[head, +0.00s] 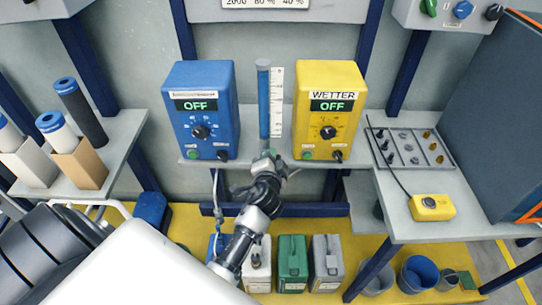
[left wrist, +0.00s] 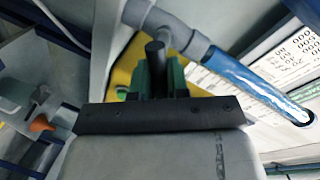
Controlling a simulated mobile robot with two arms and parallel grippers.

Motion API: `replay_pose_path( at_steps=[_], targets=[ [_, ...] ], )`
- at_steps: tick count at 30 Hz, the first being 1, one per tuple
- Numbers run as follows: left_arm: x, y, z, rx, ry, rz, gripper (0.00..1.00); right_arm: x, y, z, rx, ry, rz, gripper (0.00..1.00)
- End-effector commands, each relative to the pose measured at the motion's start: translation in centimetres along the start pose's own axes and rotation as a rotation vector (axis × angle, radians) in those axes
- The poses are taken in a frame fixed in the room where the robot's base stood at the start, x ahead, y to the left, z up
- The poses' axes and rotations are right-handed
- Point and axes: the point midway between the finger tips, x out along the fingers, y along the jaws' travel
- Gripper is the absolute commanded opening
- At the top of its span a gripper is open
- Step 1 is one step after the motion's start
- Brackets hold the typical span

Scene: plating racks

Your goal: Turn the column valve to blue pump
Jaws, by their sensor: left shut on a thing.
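The column (head: 264,98) is a blue-filled tube beside a white scale, between the blue pump (head: 200,108) and the yellow pump (head: 328,110). The blue pump's label is too small to read; the yellow one is labelled WETTER. Both displays read OFF. My right gripper is not in view.
A shelf with rolls in boxes (head: 82,163) stands at the left. At the right, a bench (head: 395,208) holds a tray of small parts (head: 412,134) and a yellow box with a cable (head: 432,207). Canisters (head: 292,262) and buckets (head: 418,272) stand below.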

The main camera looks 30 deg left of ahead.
Motion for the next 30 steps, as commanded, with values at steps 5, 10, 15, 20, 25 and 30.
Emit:
replay_pose_path(
  at_steps=[5, 10, 15, 20, 25, 30],
  targets=[
    [0.02, 0.22, -0.07, 0.040, -0.006, 0.002, 0.00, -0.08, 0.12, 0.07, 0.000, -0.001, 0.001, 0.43],
    [0.02, 0.27, -0.05, 0.054, -0.009, 0.002, 0.00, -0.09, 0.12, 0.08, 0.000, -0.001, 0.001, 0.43],
    [0.02, 0.28, -0.04, 0.055, -0.009, 0.002, 0.00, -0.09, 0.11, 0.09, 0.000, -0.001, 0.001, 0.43],
    [0.02, 0.28, -0.02, 0.054, -0.010, 0.002, 0.17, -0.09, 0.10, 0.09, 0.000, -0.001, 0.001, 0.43],
    [0.02, 0.24, -0.01, 0.054, -0.010, 0.002, 0.41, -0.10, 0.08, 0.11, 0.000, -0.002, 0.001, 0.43],
    [0.02, 0.20, 0.01, 0.053, -0.010, 0.001, 0.41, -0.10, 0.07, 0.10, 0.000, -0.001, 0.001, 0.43]
  ],
)
